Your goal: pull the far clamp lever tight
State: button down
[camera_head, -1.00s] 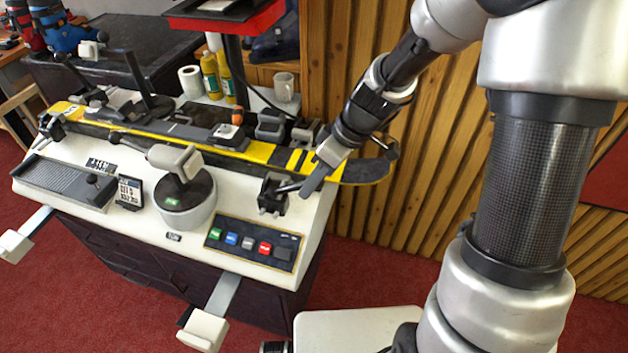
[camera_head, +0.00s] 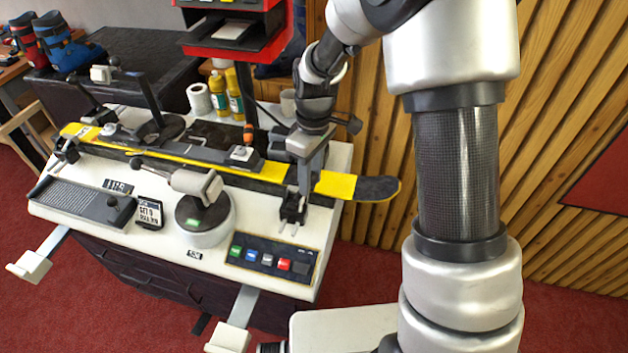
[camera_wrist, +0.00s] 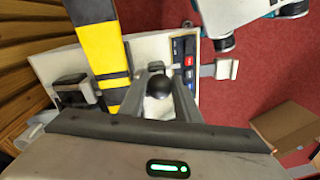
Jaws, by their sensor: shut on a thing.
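The clamp (camera_head: 292,208) stands at the right end of the white bench, beside the yellow and black ski (camera_head: 335,184). My gripper (camera_head: 304,183) points down just above this clamp. In the wrist view, a round black lever knob (camera_wrist: 159,86) sits between the two grey fingers of my gripper (camera_wrist: 160,78), which is shut on it. The lever's shaft is mostly hidden by the fingers and knob; it looks roughly upright in the head view. A similar clamp (camera_head: 66,149) stands at the bench's left end.
A round pedestal (camera_head: 204,218) with a grey vise head and a button panel (camera_head: 270,258) sit on the near side. Bottles (camera_head: 234,92), a paper roll (camera_head: 199,98) and a red stand (camera_head: 236,40) are behind. The wood-slat wall (camera_head: 400,130) is at right.

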jog(key=c, duration=2.4)
grip_release()
jog(key=shift+g, duration=0.3)
jog(key=a, duration=0.6)
jog(key=shift+s+a, duration=0.25)
jog(key=shift+a, duration=0.05)
jog(key=shift+w+a+f+b, duration=0.1)
jog(key=shift+w+a+b, duration=0.1)
jog(key=shift+a, duration=0.3)
jog(key=shift+w+a+f+b, duration=0.1)
jog(key=shift+w+a+b, duration=0.1)
jog(key=shift+a, duration=0.3)
jog(key=shift+c, duration=0.2)
jog(key=o, duration=1.5)
jog(key=shift+s+a+r, duration=0.1)
jog(key=shift+s+a, duration=0.1)
jog(key=shift+s, duration=0.1)
jog(key=shift+c, duration=0.4)
jog(key=shift+w+r, duration=0.2)
jog(key=shift+r, duration=0.15)
jog(key=r, duration=0.5)
jog(key=w+d+r, duration=0.1)
jog(key=r, duration=0.5)
jog(key=w+d+r, duration=0.1)
jog(key=r, duration=0.5)
jog(key=shift+w, duration=0.1)
jog(key=c, duration=0.3)
